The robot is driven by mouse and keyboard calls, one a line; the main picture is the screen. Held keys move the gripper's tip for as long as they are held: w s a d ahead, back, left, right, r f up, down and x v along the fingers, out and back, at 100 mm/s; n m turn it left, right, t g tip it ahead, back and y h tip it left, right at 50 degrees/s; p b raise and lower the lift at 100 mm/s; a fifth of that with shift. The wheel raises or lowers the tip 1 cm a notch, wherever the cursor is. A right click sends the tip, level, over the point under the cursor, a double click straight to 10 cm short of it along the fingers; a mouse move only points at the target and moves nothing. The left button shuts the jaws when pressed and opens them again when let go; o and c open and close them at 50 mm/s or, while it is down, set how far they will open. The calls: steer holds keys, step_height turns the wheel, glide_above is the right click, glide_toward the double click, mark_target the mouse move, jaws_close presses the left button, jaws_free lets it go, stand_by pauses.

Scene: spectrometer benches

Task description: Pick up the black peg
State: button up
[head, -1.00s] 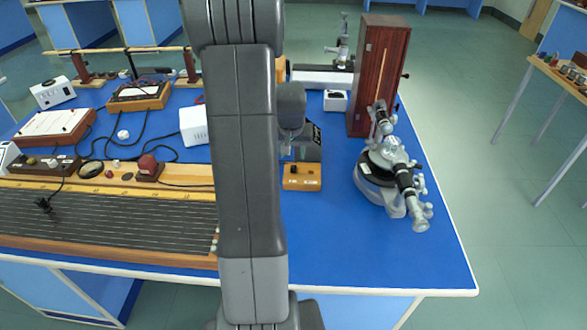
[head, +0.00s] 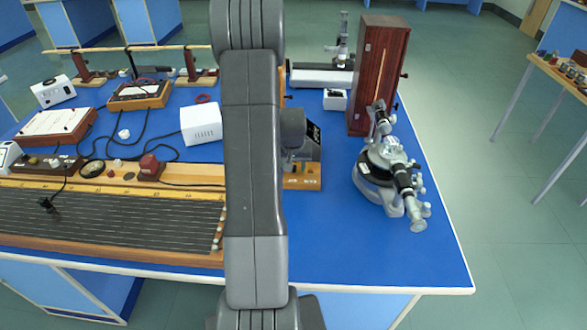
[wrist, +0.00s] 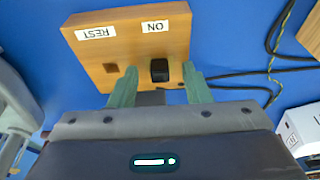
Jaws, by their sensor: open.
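The black peg (wrist: 159,70) stands on a wooden block (wrist: 120,33), beside the label "ON", in the wrist view. An empty square hole (wrist: 110,67) is near the label "REST" on the same block. My gripper (wrist: 159,85) is open, with one green finger on each side of the peg and clear gaps to both. Its fingertips overlap the block's near edge in the picture; their height above it is hard to tell. In the head view the block (head: 306,182) shows right of my arm, and the peg is hidden.
Black cables (wrist: 262,65) run right of the block. A white box (head: 201,124) stands left of my arm. A metal instrument (head: 385,172) and a tall wooden case (head: 378,75) stand to the right. The blue bench top is bare in front of the block.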

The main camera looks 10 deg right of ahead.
steer(key=shift+c, duration=0.4)
jaws_close()
